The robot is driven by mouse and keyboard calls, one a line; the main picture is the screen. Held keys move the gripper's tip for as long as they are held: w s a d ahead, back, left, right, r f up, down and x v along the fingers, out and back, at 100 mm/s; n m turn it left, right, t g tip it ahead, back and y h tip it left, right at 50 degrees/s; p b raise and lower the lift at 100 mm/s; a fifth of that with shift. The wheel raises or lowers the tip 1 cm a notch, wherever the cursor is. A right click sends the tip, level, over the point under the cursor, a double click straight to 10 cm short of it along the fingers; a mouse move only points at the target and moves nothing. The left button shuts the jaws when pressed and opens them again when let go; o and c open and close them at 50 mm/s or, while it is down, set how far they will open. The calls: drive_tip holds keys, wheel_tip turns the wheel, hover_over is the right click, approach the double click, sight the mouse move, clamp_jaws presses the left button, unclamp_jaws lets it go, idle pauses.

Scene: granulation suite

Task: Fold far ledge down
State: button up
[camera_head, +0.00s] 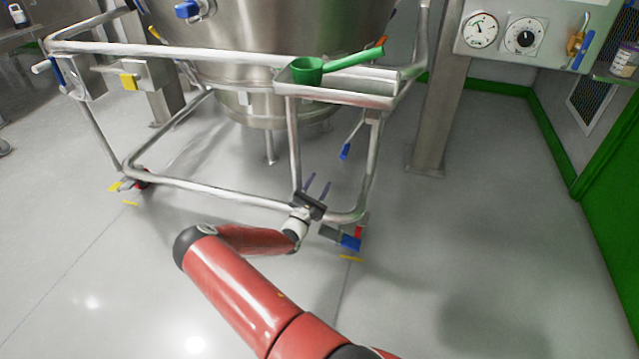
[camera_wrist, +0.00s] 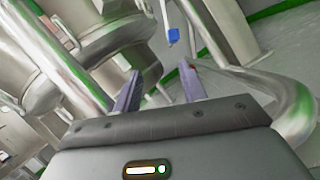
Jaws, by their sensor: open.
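A steel frame (camera_head: 200,186) carries a ledge (camera_head: 385,99) at its right front corner, level, with a green scoop (camera_head: 307,71) lying on it. Another small bracket with a yellow tag (camera_head: 129,82) is at the frame's left end. I cannot tell which one is the far ledge. A blue-tipped lever (camera_head: 345,152) hangs below the right ledge; its blue tip shows in the wrist view (camera_wrist: 173,35). My gripper (camera_head: 317,186) is open and empty, low by the frame's bottom tube, below the ledge and lever. Its two fingers show in the wrist view (camera_wrist: 158,72), apart and touching nothing I can see.
A large steel vessel (camera_head: 270,30) stands within the frame. A steel post (camera_head: 437,100) and a gauge panel (camera_head: 503,33) are at right. A caster with a blue pedal (camera_head: 350,242) sits near my gripper. The floor (camera_head: 500,250) at right is clear.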

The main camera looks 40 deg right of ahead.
drive_tip(key=shift+s+d, duration=0.2)
drive_tip(key=shift+d, duration=0.05)
drive_tip(key=p+v, duration=0.1)
drive_tip(key=v, duration=0.6)
drive_tip(key=shift+s+a, duration=0.15)
drive_tip(key=shift+a, duration=0.25)
drive_tip(key=shift+f, duration=0.1)
